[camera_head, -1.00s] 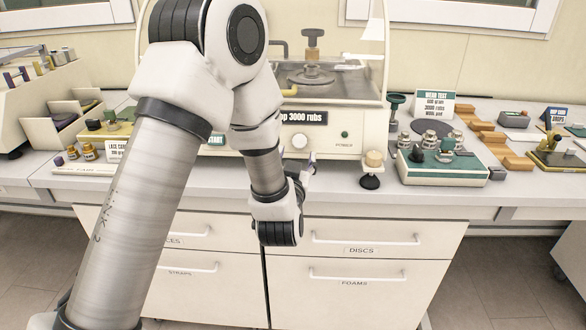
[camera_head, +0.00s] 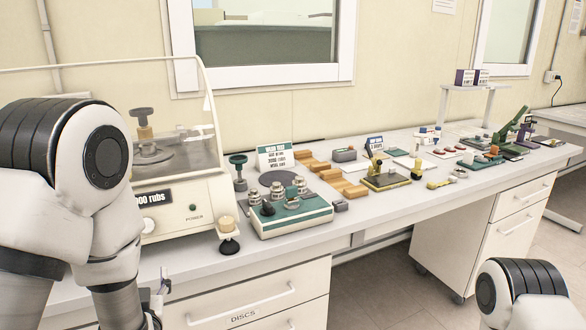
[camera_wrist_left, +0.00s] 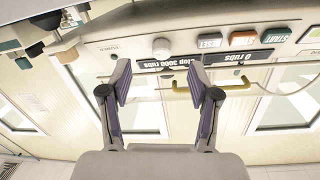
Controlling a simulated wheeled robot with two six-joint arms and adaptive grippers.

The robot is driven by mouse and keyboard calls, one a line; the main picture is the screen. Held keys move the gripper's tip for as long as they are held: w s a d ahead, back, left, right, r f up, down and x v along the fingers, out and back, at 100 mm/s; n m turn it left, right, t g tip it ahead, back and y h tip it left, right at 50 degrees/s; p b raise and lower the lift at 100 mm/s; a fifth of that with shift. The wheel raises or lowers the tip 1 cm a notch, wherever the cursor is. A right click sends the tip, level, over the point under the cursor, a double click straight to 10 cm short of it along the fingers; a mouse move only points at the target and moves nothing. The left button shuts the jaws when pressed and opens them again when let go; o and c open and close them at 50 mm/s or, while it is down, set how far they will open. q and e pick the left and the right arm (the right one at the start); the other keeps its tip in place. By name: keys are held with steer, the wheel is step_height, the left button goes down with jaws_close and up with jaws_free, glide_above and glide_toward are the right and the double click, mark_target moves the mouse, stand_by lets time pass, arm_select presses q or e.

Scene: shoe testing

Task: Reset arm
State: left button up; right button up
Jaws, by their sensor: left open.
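My left arm shows at the left of the head view, its white and black joints in front of the rub-test machine (camera_head: 188,190). My left gripper (camera_head: 160,288) is only partly seen there, low beside the bench front. In the left wrist view my left gripper (camera_wrist_left: 161,80) has its two purple-grey fingers spread apart, with nothing between them. The machine's front panel (camera_wrist_left: 215,50) with its knob and buttons shows beyond the fingertips, upside down. A white and black joint of my right arm shows at the bottom right of the head view; my right gripper is out of frame.
A green and white tray with metal weights (camera_head: 291,218) stands on the bench, right of the machine. Wooden blocks (camera_head: 340,182), a yellow tool (camera_head: 385,178) and a small white shelf (camera_head: 470,88) stand farther right. Drawers (camera_head: 255,310) lie below the bench edge.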

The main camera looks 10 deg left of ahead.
arm_select(q)
steer(key=s+d+f+m+g+h+p, duration=0.1)
steer(key=s+f+g+h, duration=0.2)
steer(key=f, duration=0.7)
steer(key=s+d+f+m+g+p, duration=0.1)
steer(key=s+f+g+p, duration=0.3)
steer(key=f, duration=0.6)
steer(key=s+d+f+g+h+b, duration=0.1)
steer(key=s+d+f+g+h, duration=0.1)
steer(key=s+f, duration=0.4)
steer(key=s+d+f+g+h, duration=0.3)
steer(key=s+f+g, duration=0.3)
steer(key=s, duration=0.6)
steer(key=shift+s+d+m+b, duration=0.35)
steer(key=shift+d+m+b, duration=0.05)
steer(key=shift+d, duration=0.4)
steer(key=shift+f, duration=0.1)
